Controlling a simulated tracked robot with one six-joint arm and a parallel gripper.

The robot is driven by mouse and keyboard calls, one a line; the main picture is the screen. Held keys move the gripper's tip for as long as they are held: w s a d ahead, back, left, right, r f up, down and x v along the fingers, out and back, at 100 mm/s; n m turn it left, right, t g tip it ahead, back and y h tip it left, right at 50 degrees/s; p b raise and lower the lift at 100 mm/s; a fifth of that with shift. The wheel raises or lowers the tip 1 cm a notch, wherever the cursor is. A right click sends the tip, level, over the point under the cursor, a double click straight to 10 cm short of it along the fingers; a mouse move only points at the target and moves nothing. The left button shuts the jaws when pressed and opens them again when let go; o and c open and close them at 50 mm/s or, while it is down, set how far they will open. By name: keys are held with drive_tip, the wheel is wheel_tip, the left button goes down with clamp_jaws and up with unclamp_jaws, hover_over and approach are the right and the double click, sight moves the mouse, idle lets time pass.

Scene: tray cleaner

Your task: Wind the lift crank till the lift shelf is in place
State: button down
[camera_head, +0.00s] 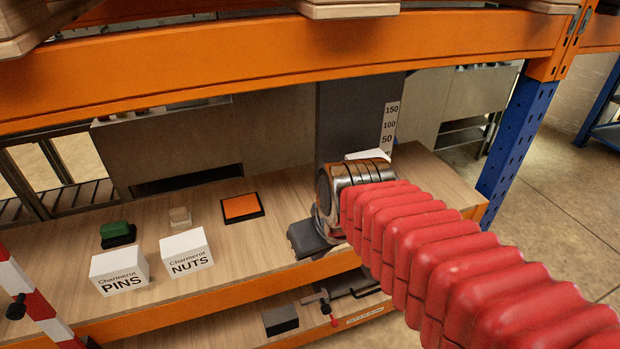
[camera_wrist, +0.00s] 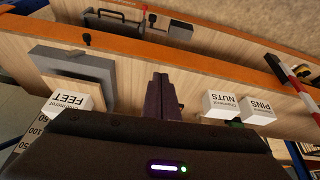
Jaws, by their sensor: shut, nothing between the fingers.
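My gripper (camera_wrist: 164,78) is shut and empty; its dark fingers point over the wooden shelf in the wrist view, which is upside down. A wide grey piece (camera_wrist: 75,63) lies left of the fingers, apart from them, with a black knob (camera_wrist: 87,39) at its edge, which looks like the lift crank. A wooden plate (camera_wrist: 75,93) beside it may be the lift shelf. In the head view, the dark lift column (camera_head: 345,115) carries a white scale (camera_head: 389,125) showing 150, 100 and 50. My red-sleeved arm hides the crank area and the scale's lower end there.
White PINS (camera_head: 120,272) and NUTS (camera_head: 187,254) boxes stand left, near a green block (camera_head: 115,228) and an orange pad (camera_head: 241,207). A FEET box (camera_wrist: 67,103) is near the scale. An orange beam (camera_head: 250,65) crosses above. A lower shelf holds a grey block (camera_head: 281,319).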

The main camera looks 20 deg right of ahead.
drive_tip(key=s+a+r, duration=0.2)
drive_tip(key=s+a, duration=0.2)
drive_tip(key=shift+s+r+t, duration=0.2)
drive_tip(key=shift+t, duration=0.2)
drive_tip(key=shift+a, duration=0.15)
